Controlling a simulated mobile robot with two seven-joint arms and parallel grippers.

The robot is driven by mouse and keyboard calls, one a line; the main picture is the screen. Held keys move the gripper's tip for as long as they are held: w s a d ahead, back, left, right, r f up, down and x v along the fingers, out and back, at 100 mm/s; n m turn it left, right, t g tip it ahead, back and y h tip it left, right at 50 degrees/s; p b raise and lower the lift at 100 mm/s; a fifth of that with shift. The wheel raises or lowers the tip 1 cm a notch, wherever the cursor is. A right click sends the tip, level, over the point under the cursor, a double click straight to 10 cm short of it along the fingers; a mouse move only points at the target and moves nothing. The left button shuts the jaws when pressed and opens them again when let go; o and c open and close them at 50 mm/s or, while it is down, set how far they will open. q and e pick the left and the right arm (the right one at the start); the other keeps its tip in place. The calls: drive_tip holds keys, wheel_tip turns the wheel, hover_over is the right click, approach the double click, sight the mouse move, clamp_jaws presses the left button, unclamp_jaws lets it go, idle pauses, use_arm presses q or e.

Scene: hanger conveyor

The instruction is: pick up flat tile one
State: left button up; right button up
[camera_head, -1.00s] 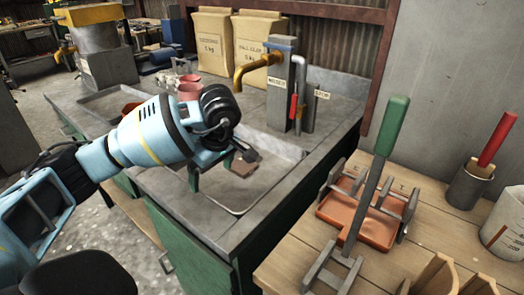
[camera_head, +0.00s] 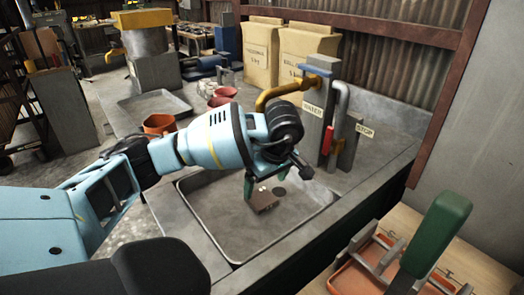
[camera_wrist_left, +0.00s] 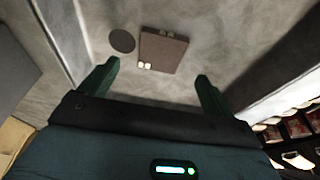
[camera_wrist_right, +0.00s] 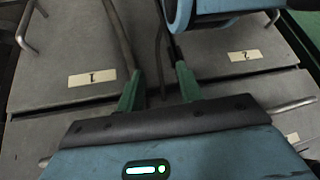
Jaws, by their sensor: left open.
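A flat brown tile (camera_head: 262,201) with small pale marks lies in the sink basin beside the dark round drain. It also shows in the left wrist view (camera_wrist_left: 165,50), just beyond my left fingertips. My left gripper (camera_head: 274,178) is open and empty, pointing down over the basin; its green fingers (camera_wrist_left: 158,72) stand apart with the tile ahead of the gap. My right gripper (camera_wrist_right: 159,70) shows only in its own wrist view, with its fingers apart in front of grey panels labelled 1 and 2. I cannot tell whether the tile carries a number.
The metal sink (camera_head: 205,222) has a raised rim around the tile. A yellow tap (camera_head: 285,90) and grey posts with a red handle stand behind it. Red cups (camera_head: 222,97) and paper bags (camera_head: 262,52) stand at the back. A green-handled tool (camera_head: 436,232) stands at the right.

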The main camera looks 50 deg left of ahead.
sight(262, 197)
use_arm(q)
drive_tip(key=shift+x, duration=2.8)
drive_tip(key=c, duration=1.2)
drive_tip(key=shift+c, duration=0.2)
use_arm(e)
drive_tip(key=shift+w+r, duration=0.1)
drive_tip(key=shift+w, duration=0.2)
use_arm(q)
drive_tip(key=shift+r, duration=0.15)
